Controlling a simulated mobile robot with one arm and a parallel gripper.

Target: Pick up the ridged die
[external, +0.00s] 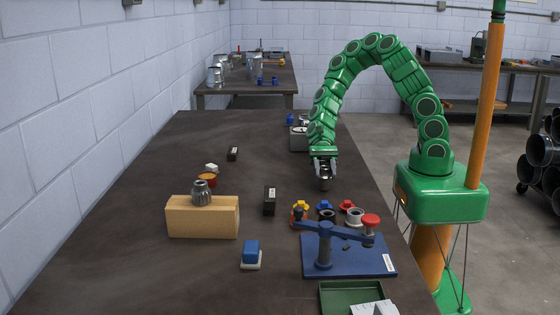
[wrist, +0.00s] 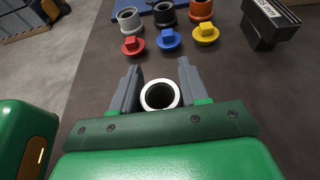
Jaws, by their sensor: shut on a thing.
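My gripper (wrist: 159,70) is shut on a hollow cylinder, which I take to be the ridged die (wrist: 144,96). Its round bore and pale rim face the wrist camera, between the two grey fingers. The die looks upright. Its ridges are too small to make out, and the fingers hide part of its sides. I cannot tell whether its base touches the table.
Grey (wrist: 129,20), black (wrist: 164,14) and orange (wrist: 200,11) cylinders stand near red, blue and yellow knobbed pieces. A blue lever fixture (external: 345,255) stands beyond them. A labelled black block (external: 269,200) and a wooden block (external: 202,217) are to the left. The table's right edge is close.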

